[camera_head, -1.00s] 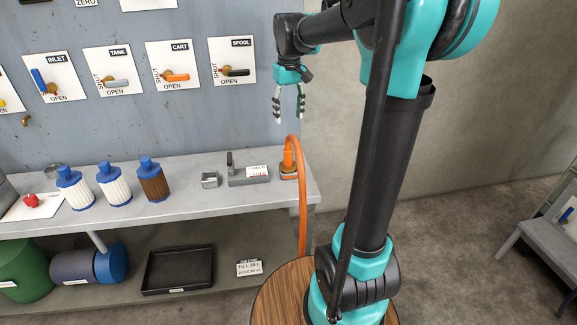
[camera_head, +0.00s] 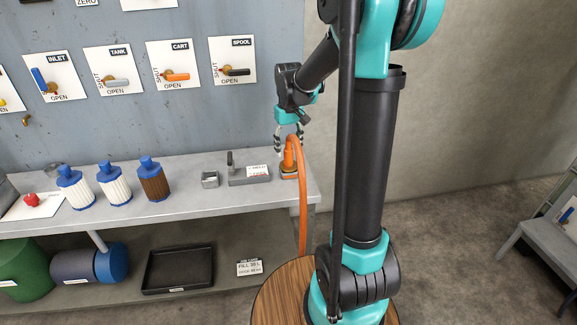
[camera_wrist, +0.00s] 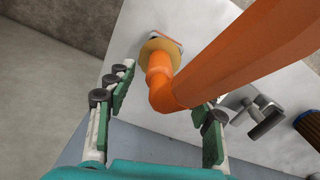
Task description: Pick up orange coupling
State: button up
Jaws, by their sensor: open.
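The orange coupling (camera_head: 289,160) stands upright on a small base at the right end of the bench, with an orange hose (camera_head: 303,205) bending from its top and hanging over the bench's front edge. My gripper (camera_head: 289,137) is open, pointing down right at the coupling's top. In the wrist view the coupling (camera_wrist: 159,66) and the hose (camera_wrist: 245,50) pass between the two open fingers of my gripper (camera_wrist: 160,105). The fingers stand apart on either side. I cannot tell whether either one touches the hose.
A grey block with an upright lever (camera_head: 248,175) and a small metal piece (camera_head: 210,180) stand left of the coupling. Filters (camera_head: 152,180) with blue caps stand farther left on the bench (camera_head: 190,207). The valve panel wall (camera_head: 200,125) rises behind.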

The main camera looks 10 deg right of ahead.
aim_at(289, 161)
jog(key=shift+f, duration=1.85)
grip_shut()
jog(key=shift+r, duration=0.1)
